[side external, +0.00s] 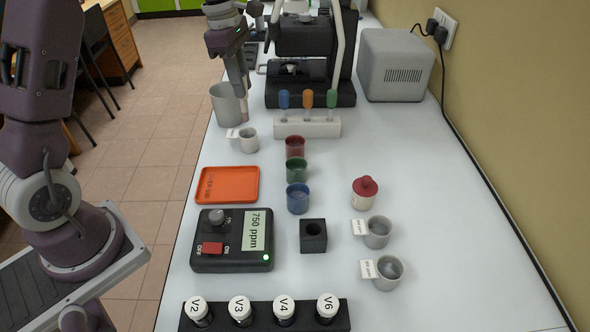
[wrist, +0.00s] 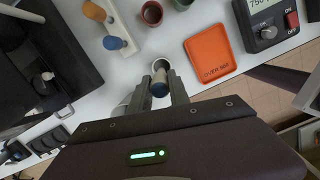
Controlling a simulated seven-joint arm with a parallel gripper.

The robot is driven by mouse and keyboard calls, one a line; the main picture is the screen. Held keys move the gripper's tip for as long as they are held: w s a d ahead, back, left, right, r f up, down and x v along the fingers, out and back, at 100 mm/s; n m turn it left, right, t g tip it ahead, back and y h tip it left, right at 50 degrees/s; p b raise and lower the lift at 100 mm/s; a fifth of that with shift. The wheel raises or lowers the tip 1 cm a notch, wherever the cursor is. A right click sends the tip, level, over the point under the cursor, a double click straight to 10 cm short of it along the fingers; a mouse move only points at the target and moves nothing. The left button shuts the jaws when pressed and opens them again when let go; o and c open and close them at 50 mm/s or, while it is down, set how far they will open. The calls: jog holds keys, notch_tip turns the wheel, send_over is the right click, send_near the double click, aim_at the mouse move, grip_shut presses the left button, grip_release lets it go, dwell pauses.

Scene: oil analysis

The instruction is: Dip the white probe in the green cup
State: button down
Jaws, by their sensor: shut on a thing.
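The green cup (side external: 296,170) stands on the white table between a red cup and a blue cup. A bit of it shows at the top edge of the wrist view (wrist: 183,4). My gripper (side external: 243,92) is at the far left of the table, well behind the green cup and near a large grey beaker. In the wrist view my gripper (wrist: 159,98) is shut on a small cylinder with a grey-blue end (wrist: 160,84). Most of the cylinder is hidden by the fingers. I cannot tell whether it is the white probe; no separate white probe shows.
The large grey beaker (side external: 226,105) and a small tagged cup (side external: 248,140) are near my gripper. A white rack (side external: 308,128) of coloured droppers stands behind the red cup (side external: 295,147). An orange tray (side external: 228,185), blue cup (side external: 298,199) and black holed block (side external: 313,242) are nearer.

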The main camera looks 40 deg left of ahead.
dwell(0.4)
jog(key=d+f+m, duration=0.1)
jog(key=d+m, duration=0.2)
jog(key=d, duration=0.5)
jog(key=d+f+m+g, duration=0.1)
jog(key=d+m, duration=0.2)
jog(key=d, duration=0.5)
jog(key=shift+d+f, duration=0.3)
jog(key=shift+f, duration=0.15)
jog(key=shift+f, duration=1.1)
jog(key=shift+f, duration=0.1)
jog(key=shift+f, duration=1.25)
jog(key=shift+r, duration=0.1)
dwell(0.7)
